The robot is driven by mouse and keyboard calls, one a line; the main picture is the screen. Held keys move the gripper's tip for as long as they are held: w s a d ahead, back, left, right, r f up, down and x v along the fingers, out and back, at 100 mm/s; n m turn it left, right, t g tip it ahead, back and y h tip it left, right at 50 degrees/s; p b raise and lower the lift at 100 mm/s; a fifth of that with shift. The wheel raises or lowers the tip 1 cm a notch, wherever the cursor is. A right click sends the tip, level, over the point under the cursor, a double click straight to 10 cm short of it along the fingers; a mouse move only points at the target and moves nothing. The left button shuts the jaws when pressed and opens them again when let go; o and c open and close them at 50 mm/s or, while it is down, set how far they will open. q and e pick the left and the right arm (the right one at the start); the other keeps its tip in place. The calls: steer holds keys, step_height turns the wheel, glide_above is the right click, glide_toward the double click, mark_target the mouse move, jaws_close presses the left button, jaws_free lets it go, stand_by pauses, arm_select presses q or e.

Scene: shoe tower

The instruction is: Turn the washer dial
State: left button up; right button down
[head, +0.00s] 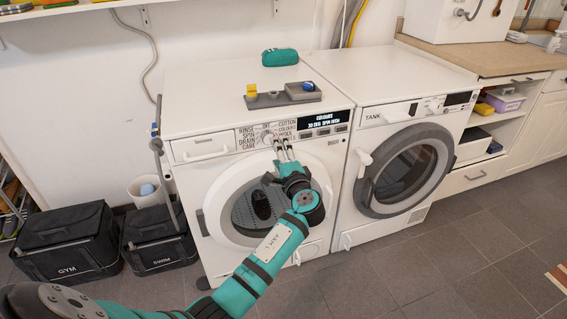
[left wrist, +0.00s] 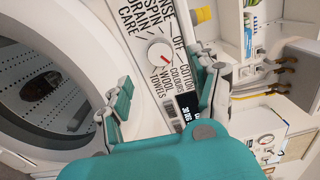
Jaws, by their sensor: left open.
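The washer dial (head: 267,138) is a round white knob on the left washer's front panel, ringed by programme words. In the left wrist view the dial (left wrist: 160,54) carries a red pointer mark directed toward the COLOURS side. The washer display (head: 322,119) reads COLOURS with a smaller line below. My left gripper (head: 282,147) is open and empty, its fingers just in front of the panel by the dial. In the left wrist view its fingers (left wrist: 162,95) stand apart with the dial between and beyond them; contact cannot be told. My right gripper is not in view.
The washer door (head: 233,188) is below the panel. A second machine (head: 371,116) labelled TANK stands to the right. A grey tray (head: 266,102) with small items and a teal roll (head: 280,57) lie on top.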

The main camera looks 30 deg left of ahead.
arm_select(q)
steer(key=shift+v, duration=2.6)
